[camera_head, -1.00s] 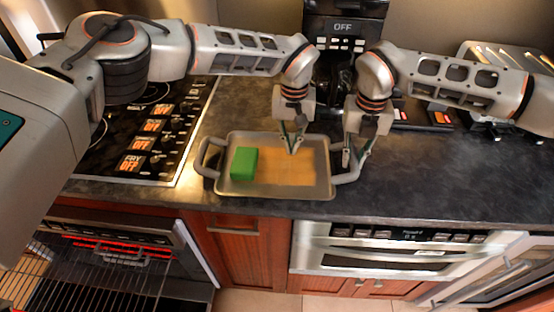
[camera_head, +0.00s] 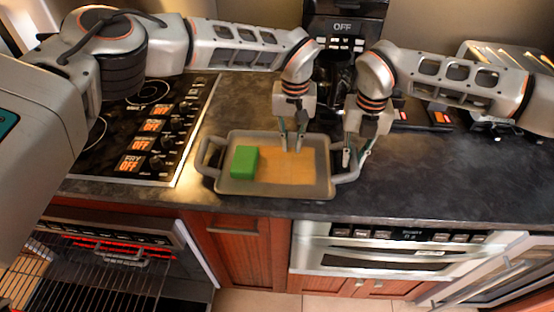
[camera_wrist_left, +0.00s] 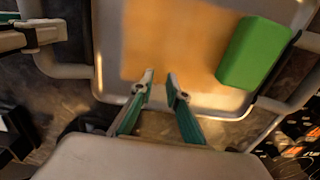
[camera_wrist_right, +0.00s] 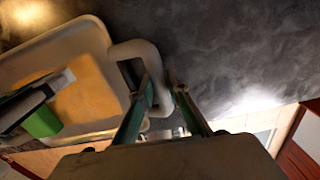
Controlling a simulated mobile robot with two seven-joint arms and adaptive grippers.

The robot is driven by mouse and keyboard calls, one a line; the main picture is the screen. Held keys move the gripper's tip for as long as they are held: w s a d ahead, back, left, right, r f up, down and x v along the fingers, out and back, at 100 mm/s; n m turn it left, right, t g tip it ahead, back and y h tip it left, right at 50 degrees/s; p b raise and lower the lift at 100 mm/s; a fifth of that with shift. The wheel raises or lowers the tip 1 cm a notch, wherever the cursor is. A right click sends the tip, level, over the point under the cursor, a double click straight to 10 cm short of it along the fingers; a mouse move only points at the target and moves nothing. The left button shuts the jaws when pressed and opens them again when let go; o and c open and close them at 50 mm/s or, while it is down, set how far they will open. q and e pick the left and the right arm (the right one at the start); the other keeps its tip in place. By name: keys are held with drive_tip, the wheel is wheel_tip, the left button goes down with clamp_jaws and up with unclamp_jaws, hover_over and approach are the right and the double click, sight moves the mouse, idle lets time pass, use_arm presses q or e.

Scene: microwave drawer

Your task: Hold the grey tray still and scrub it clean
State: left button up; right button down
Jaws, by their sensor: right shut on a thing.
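The grey tray (camera_head: 222,178) lies on the counter, with a handle at each end. An orange-brown stain (camera_head: 283,172) covers much of its middle and right floor. A green sponge (camera_head: 244,161) lies in the tray's left part, and also shows in the left wrist view (camera_wrist_left: 254,54). My left gripper (camera_head: 292,148) points down over the back part of the stain, its fingers apart and empty, right of the sponge. My right gripper (camera_head: 354,161) is shut on the tray's right handle (camera_wrist_right: 160,72); its fingers partly hide the handle.
A cooktop (camera_head: 150,125) lies left of the tray. The dark counter (camera_head: 440,180) has free room to the right. A coffee machine (camera_head: 343,35) stands behind. Below are an open oven with a rack (camera_head: 90,270) and a shut steel appliance (camera_head: 390,258).

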sight(307, 153)
use_arm(q)
clamp_jaws()
drive_tip(key=shift+f, duration=0.65)
idle(0.6)
drive_tip(key=shift+d, duration=0.1)
drive_tip(key=shift+s+d, duration=0.15)
drive_tip(key=shift+d, duration=0.95)
drive_tip(key=shift+s+d, duration=0.1)
drive_tip(key=shift+d, duration=0.95)
unclamp_jaws()
drive_tip(key=shift+f, duration=0.1)
drive_tip(key=shift+a, duration=0.1)
